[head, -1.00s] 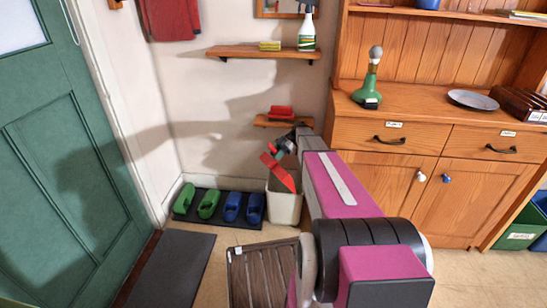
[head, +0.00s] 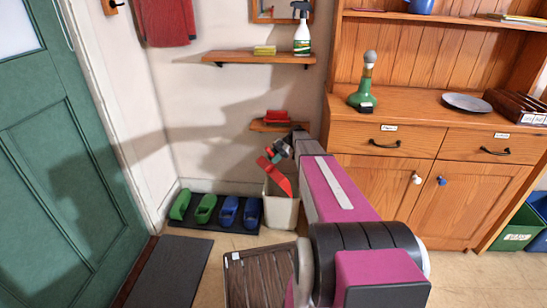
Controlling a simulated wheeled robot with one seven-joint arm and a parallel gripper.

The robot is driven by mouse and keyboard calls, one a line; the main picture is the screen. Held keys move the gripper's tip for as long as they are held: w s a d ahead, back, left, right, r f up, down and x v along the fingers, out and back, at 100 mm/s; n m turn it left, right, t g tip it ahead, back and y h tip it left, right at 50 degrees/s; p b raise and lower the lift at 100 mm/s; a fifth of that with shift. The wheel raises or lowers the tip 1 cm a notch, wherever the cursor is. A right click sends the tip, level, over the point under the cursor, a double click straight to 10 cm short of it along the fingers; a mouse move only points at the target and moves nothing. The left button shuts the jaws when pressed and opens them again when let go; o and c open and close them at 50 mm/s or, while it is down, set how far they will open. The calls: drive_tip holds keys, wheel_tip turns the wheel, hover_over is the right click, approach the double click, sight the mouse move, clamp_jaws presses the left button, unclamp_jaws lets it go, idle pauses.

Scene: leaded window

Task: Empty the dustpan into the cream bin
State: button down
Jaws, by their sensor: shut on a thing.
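The red dustpan (head: 279,181) hangs steeply tilted over the cream bin (head: 281,212), its pan end down at the bin's mouth. My gripper (head: 273,155) is shut on the dustpan near its upper end, above the bin. My arm comes in from the lower right and covers part of the bin's right side. The inside of the bin is mostly hidden, and I cannot tell whether anything is in the pan or falling from it.
Green and blue shoes (head: 217,209) stand on a dark mat left of the bin. A small shelf (head: 262,127) with a red object is just above my gripper. A wooden dresser (head: 400,180) stands to the right. A slatted crate (head: 255,277) is in front.

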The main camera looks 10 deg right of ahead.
wheel_tip(320, 180, up, 2)
drive_tip(key=shift+r, duration=0.1)
drive_tip(key=shift+f, duration=1.25)
wheel_tip(320, 180, up, 6)
drive_tip(key=t+h, duration=0.1)
drive_tip(key=h, duration=0.2)
drive_tip(key=t+h, duration=0.1)
drive_tip(key=h, duration=0.2)
drive_tip(key=shift+s+a+t+h, duration=0.1)
drive_tip(key=shift+t+h, duration=0.2)
wheel_tip(320, 180, up, 2)
drive_tip(key=t+h, duration=0.1)
drive_tip(key=h, duration=0.2)
drive_tip(key=shift+r, duration=0.2)
drive_tip(key=shift+w+r+t+h, duration=0.2)
drive_tip(key=shift+r+t+h, duration=0.15)
drive_tip(key=shift+h, duration=0.25)
